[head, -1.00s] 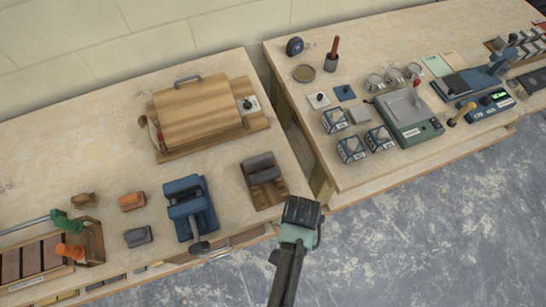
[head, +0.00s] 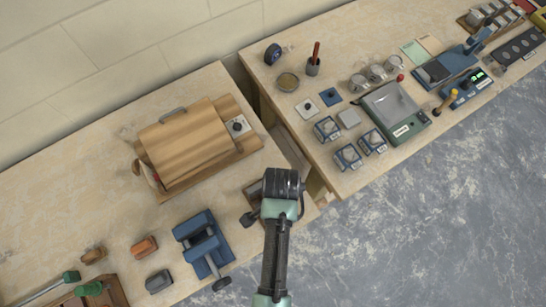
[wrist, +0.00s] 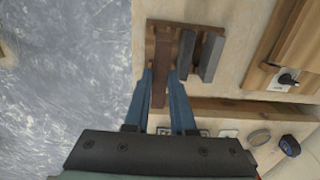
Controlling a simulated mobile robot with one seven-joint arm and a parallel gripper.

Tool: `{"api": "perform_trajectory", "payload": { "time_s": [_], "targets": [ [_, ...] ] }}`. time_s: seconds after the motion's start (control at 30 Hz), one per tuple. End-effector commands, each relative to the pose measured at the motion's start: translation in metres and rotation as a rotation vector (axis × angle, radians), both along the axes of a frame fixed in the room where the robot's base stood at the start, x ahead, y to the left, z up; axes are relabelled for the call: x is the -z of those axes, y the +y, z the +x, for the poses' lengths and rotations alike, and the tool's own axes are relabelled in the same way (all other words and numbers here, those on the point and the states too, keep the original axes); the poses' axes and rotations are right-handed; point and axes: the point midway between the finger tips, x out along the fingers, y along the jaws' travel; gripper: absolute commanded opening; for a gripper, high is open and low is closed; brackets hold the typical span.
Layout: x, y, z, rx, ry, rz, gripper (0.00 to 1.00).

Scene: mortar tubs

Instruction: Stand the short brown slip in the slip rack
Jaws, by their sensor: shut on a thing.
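The slip rack (wrist: 152,24) is a small brown wooden holder on the bench, at the upper middle of the wrist view. Two greyish slips (wrist: 211,57) stand in it side by side, to the right. My gripper (wrist: 160,78) has its blue fingers shut on the brown slip (wrist: 160,50), which lies over the left part of the rack. I cannot tell whether its lower edge is seated in a slot. In the head view my gripper (head: 283,184) is at the rack (head: 253,188) and hides most of it; the held slip cannot be made out there.
A wooden box with a handle (head: 185,145) stands behind the rack. A blue clamp-like tool (head: 203,243) stands to its left, with small orange (head: 144,246) and grey (head: 158,281) blocks beyond. A gap separates this bench from the right one, which holds a scale (head: 397,110).

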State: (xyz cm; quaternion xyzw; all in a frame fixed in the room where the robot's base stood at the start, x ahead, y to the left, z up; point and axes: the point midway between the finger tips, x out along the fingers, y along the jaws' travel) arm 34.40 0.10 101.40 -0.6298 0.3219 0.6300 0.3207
Motion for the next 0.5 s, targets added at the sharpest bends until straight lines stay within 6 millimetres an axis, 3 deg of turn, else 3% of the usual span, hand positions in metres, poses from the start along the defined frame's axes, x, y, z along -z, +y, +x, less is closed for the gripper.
{"api": "perform_trajectory", "payload": {
  "time_s": [0.5],
  "targets": [
    [0.037,0.0,0.0,-0.001,-0.001,0.0,0.0]
  ]
}}
